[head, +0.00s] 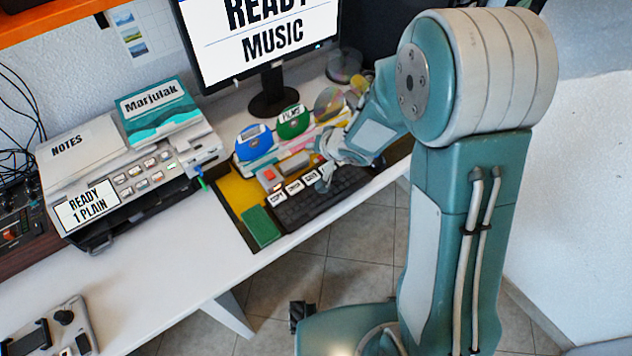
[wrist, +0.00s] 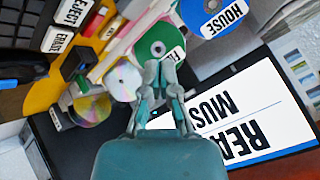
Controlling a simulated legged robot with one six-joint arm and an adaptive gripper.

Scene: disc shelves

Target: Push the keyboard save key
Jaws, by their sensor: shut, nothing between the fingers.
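The dark keyboard (head: 333,196) lies on the desk near its front edge. Several white labelled keys (head: 294,187) sit in a row along its back left side; their words are too small to read in the head view. In the wrist view, one white key reads EJECT (wrist: 68,11) and another reads ERASE (wrist: 57,39); I cannot make out a save label.
A monitor (head: 262,36) reading READY MUSIC stands behind. A blue disc (head: 253,141) and a green disc (head: 293,121) stand behind the keys. A printer (head: 135,178) is to the left. A green block (head: 261,227) lies left of the keyboard. The front-left desk is mostly clear.

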